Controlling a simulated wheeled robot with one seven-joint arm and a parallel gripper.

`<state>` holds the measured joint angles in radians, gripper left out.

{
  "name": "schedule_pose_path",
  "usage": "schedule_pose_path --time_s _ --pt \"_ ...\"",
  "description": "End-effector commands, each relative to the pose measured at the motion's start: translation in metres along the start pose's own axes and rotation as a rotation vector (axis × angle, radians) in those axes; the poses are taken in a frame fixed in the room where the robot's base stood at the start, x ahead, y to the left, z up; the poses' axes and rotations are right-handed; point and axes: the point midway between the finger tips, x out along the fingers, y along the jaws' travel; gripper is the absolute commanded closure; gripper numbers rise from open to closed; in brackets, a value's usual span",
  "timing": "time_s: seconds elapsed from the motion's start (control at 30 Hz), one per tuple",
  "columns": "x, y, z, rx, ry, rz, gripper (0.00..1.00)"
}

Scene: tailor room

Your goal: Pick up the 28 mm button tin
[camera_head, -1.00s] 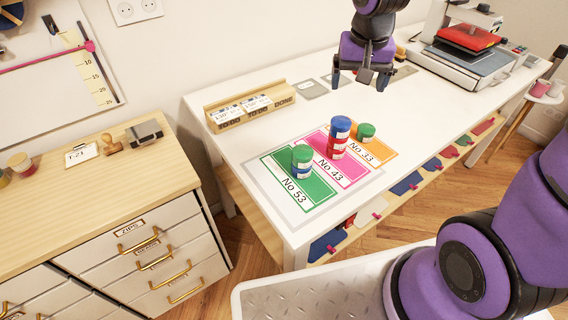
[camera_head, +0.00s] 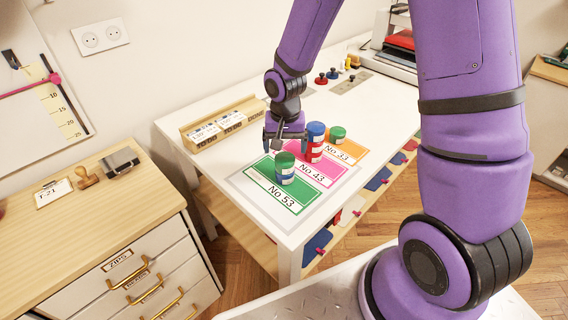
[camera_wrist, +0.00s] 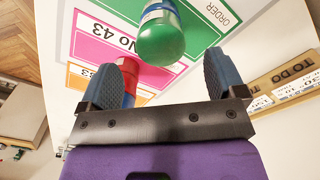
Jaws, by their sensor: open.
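Several button tins stand on a card of coloured order panels (camera_head: 240,190); no 28 mm marking is readable. A green-lidded tin with a blue lower part (camera_head: 285,168) stands on the green No 53 panel. A blue-topped red tin or stack (camera_head: 315,142) stands on the pink No 43 panel. A smaller green tin (camera_head: 337,134) is by the orange No 33 panel. My gripper (camera_head: 285,142) is open and empty, just behind the No 53 tin. In the wrist view, the green tin (camera_wrist: 162,38) lies ahead between the fingers; the red tin (camera_wrist: 129,75) is partly hidden by the left finger.
A wooden TO DO/DONE card rack (camera_head: 225,122) stands behind, left of my gripper. Red and blue knobbed pieces (camera_head: 321,79) and a press (camera_head: 398,55) are at the table's far end. A drawer cabinet (camera_head: 130,240) stands at left.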

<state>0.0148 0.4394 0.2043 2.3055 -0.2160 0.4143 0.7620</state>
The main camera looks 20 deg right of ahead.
Motion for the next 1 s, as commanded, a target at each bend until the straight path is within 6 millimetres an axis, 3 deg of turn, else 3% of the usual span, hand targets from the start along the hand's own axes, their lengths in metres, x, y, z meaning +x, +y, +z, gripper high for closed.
schedule_pose_path --time_s 0.17,0.6,0.87,0.9,1.0 --pt "0.009 0.000 -0.001 -0.001 0.000 0.000 0.11" --pt "0.055 -0.001 -0.006 -0.002 0.000 0.000 0.11" --pt "0.057 -0.001 -0.006 0.000 0.001 -0.001 0.11" --pt "0.057 -0.001 -0.006 0.000 0.001 -0.001 0.13" --pt "0.057 -0.001 -0.006 0.000 0.001 -0.001 0.36"
